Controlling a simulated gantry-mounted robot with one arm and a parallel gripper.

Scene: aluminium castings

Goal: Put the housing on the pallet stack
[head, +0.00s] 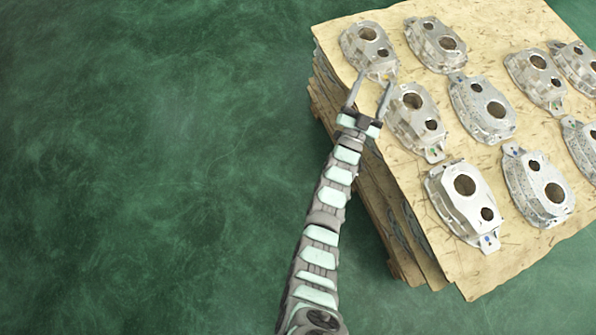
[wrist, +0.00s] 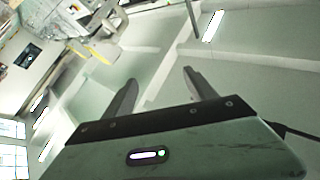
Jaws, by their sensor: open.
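Several silvery housings with round holes lie on the top sheet of the pallet stack (head: 455,250) in the head view. One housing (head: 366,43) sits at the stack's far left corner, with its tab pointing toward my gripper (head: 372,80). My gripper is open, its two fingers spread on either side of that tab; I cannot tell whether they touch it. Another housing (head: 415,118) lies just right of the gripper. In the wrist view, both fingers of my gripper (wrist: 160,88) stand apart with nothing seen between them.
More housings stand close by, such as those in the front row (head: 465,200) and at the back (head: 435,43). The green floor (head: 150,160) left of the stack is clear. The wrist view shows pale walls, lights and grey machinery-like parts (wrist: 95,18) at upper left, unclear.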

